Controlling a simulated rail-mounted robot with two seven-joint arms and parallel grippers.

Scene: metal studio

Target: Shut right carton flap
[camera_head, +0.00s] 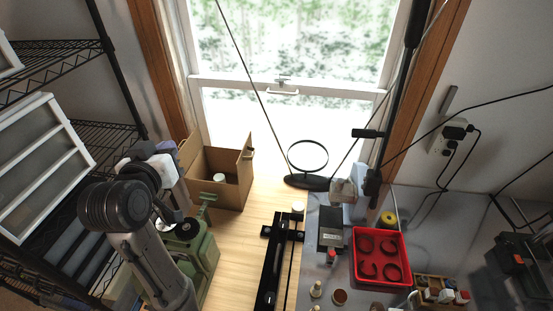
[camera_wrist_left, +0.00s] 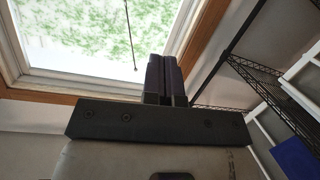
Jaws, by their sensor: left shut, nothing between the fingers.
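The brown cardboard carton (camera_head: 219,197) stands open on the wooden floor before the glazed door, with a small white round object (camera_head: 219,177) inside. Its right flap (camera_head: 246,157) stands up from the right side. The left flap (camera_head: 188,149) is also raised, partly behind my arm. My left gripper (camera_head: 167,147) is at the carton's left, on the far side from the right flap. Its dark purple fingers are together and empty in the left wrist view (camera_wrist_left: 164,78). The carton does not show in that view. My right gripper is not in view.
A green machine (camera_head: 203,252) stands just in front of the carton. Black wire shelving (camera_head: 105,135) lines the left wall. A black ring stand (camera_head: 307,181) is right of the carton, with bare floor between. A grey bench with a red tray (camera_head: 382,230) fills the right.

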